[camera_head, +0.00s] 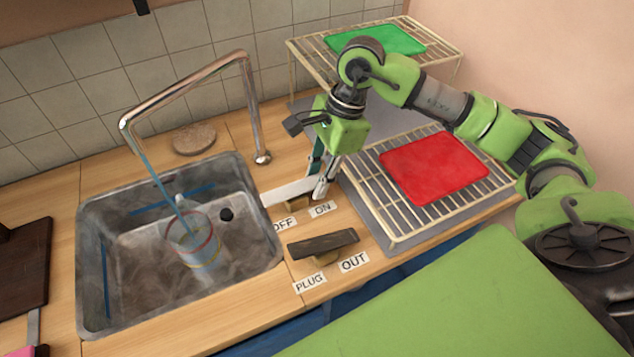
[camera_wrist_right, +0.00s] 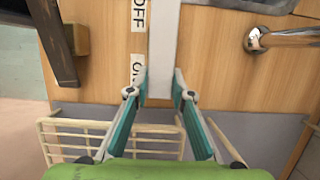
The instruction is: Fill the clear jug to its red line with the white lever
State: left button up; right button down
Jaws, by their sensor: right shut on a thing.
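The clear jug (camera_head: 207,256) stands in the sink below the tap's spout, with a red line around it. A thin blue stream of water (camera_head: 165,188) runs from the spout into the jug. The water level inside is hard to make out. The white lever (camera_head: 287,192) is beside the sink, behind the OFF and ON labels; it also shows in the right wrist view (camera_wrist_right: 164,45). My right gripper (camera_head: 318,192) is shut on the lever's end near ON, with a finger on each side of it in the wrist view (camera_wrist_right: 158,93). My left gripper is out of view.
A dark lever (camera_head: 323,243) with PLUG and OUT labels is in front of the white one. Wire racks to the right hold a red board (camera_head: 433,167) and a green board (camera_head: 375,40). A tall tap (camera_head: 254,105) rises behind.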

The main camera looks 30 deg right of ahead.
jog(key=c, duration=1.8)
grip_release()
jog(key=shift+o, duration=0.2)
jog(key=shift+r, duration=0.15)
jog(key=v, duration=1.1)
jog(key=shift+r, duration=0.4)
jog(key=shift+d, duration=0.15)
